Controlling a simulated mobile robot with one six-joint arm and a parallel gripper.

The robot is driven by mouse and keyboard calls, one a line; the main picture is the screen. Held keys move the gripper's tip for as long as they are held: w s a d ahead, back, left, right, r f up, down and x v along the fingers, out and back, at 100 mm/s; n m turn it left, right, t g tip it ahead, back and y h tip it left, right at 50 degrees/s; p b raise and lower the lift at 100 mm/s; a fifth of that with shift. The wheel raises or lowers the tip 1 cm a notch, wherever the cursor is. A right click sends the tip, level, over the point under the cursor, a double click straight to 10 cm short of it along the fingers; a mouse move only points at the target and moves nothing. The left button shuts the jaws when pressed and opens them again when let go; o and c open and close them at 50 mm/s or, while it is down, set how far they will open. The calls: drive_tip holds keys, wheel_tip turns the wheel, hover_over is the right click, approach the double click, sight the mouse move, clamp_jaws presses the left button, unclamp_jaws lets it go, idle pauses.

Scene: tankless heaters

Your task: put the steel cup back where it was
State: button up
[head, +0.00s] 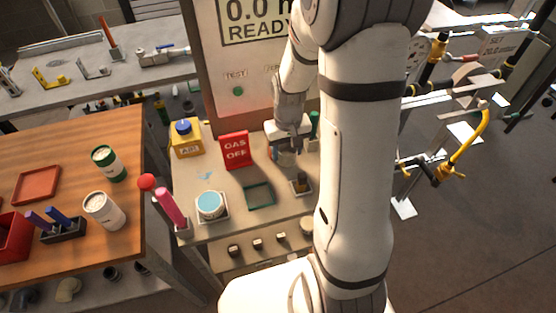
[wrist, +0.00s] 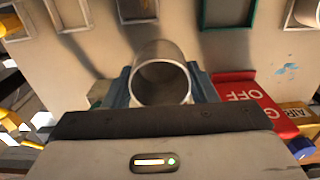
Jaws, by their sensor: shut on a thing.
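The steel cup (wrist: 162,75) is gripped between the blue-grey fingers of my gripper (wrist: 165,90) in the wrist view, its open mouth facing the camera. In the head view my gripper (head: 284,150) is over the back of the pale bench, right of the red GAS OFF sign (head: 235,150); the cup is too small and covered to make out there. I cannot tell whether the cup touches the bench. An empty green-rimmed square (head: 246,196) lies nearer the bench front; it also shows at the top of the wrist view (wrist: 204,14).
A blue-topped jar (head: 210,205) stands in a pale tray left of the green square. A small brown-filled holder (head: 300,187) is to its right. A yellow AIR box (head: 187,142) stands left of the sign. My arm hides the bench's right side.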

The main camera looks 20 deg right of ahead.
drive_tip(key=shift+f+p, duration=0.3)
drive_tip(key=shift+f, duration=2.95)
drive_tip(key=shift+f, duration=0.2)
drive_tip(key=o, duration=1.1)
drive_tip(key=shift+c, duration=0.2)
drive_tip(key=shift+r, duration=0.2)
